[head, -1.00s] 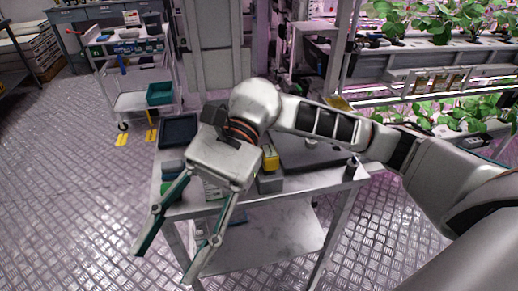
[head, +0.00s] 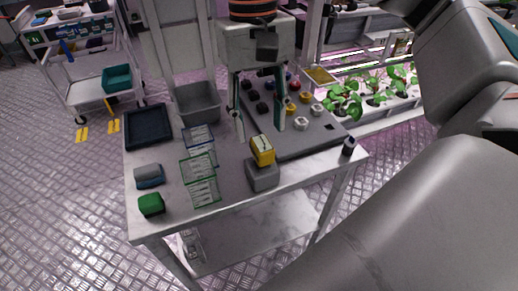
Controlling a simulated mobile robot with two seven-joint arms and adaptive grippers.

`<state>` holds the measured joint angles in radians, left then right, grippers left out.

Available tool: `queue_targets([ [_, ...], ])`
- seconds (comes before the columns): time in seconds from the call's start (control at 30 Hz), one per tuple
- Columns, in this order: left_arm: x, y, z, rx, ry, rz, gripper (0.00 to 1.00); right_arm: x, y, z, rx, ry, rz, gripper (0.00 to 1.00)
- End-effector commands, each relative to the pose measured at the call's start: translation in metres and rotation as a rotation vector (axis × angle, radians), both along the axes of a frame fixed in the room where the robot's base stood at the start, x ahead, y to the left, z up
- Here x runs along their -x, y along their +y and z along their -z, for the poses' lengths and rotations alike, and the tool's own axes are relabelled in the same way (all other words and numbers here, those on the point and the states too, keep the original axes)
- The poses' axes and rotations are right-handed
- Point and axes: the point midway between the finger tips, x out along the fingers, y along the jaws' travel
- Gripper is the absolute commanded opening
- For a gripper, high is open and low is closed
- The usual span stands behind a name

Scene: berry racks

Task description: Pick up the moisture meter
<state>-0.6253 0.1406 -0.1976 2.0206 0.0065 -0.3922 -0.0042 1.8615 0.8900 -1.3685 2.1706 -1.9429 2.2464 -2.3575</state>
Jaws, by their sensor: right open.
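A small yellow device, which looks like the moisture meter (head: 262,152), rests upright on a grey block (head: 263,176) near the front edge of the metal table. My right gripper (head: 260,133) points down over the table with its two fingers spread. It is open and empty. In the picture its fingertips lie just above the yellow device, one to each side; I cannot tell how far behind or above it they are. My left gripper is not in view.
Behind the fingers lies a dark grey board (head: 318,140) with several coloured knobs. A grey bin (head: 198,104), a dark tray (head: 148,128), green-edged cards (head: 200,180) and a green block (head: 151,205) stand left. A small dark cylinder (head: 348,146) is at the right edge.

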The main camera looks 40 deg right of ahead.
Motion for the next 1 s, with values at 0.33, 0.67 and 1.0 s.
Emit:
queue_targets([
  [0.33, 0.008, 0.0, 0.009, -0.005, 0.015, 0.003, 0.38, 0.008, 0.0, 0.045, -0.003, 0.007, 0.0, 0.43],
  [0.67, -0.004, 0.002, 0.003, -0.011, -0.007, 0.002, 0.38, 0.01, 0.001, 0.061, -0.003, 0.0, 0.001, 0.43],
  [1.0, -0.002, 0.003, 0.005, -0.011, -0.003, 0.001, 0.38, 0.01, 0.001, 0.06, -0.003, 0.0, 0.001, 0.0],
])
